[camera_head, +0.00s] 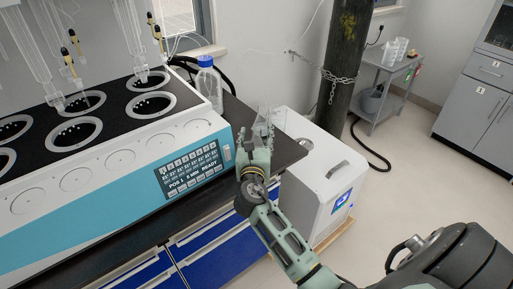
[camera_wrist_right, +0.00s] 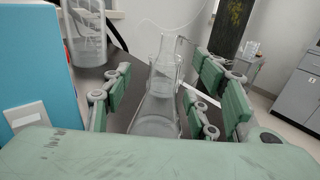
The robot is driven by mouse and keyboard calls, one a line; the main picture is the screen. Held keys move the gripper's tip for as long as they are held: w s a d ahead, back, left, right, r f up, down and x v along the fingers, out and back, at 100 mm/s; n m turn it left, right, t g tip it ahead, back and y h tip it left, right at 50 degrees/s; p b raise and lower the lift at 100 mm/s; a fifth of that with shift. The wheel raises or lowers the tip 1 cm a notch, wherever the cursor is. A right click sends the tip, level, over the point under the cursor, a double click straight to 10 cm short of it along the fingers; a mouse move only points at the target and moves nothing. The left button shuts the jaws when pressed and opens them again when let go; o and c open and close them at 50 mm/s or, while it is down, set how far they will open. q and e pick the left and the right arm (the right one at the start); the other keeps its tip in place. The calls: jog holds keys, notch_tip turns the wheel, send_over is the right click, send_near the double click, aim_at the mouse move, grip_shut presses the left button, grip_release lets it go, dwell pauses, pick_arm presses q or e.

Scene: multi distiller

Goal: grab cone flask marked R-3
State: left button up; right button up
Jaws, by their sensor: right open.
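A clear glass cone flask (camera_wrist_right: 158,118) stands upright on the dark bench, straight ahead in the right wrist view. No R-3 mark can be read on it. My right gripper (camera_head: 262,125) is at the bench's right end, beside the distiller. In the wrist view its fingers (camera_wrist_right: 162,95) are spread apart, one on each side of the flask; I see gaps and cannot tell any contact. In the head view the flask is mostly hidden by the gripper and hard to make out. My left gripper is not in view.
The blue and white distiller (camera_head: 130,190) stands close left of the right gripper. A blue-capped bottle (camera_head: 207,82) is on the bench behind. A white box unit (camera_head: 325,175) stands on the right, below the bench top. A grey cart (camera_head: 385,85) stands farther back.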

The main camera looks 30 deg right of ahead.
jog(key=shift+s, duration=0.1)
grip_shut()
dwell(0.4)
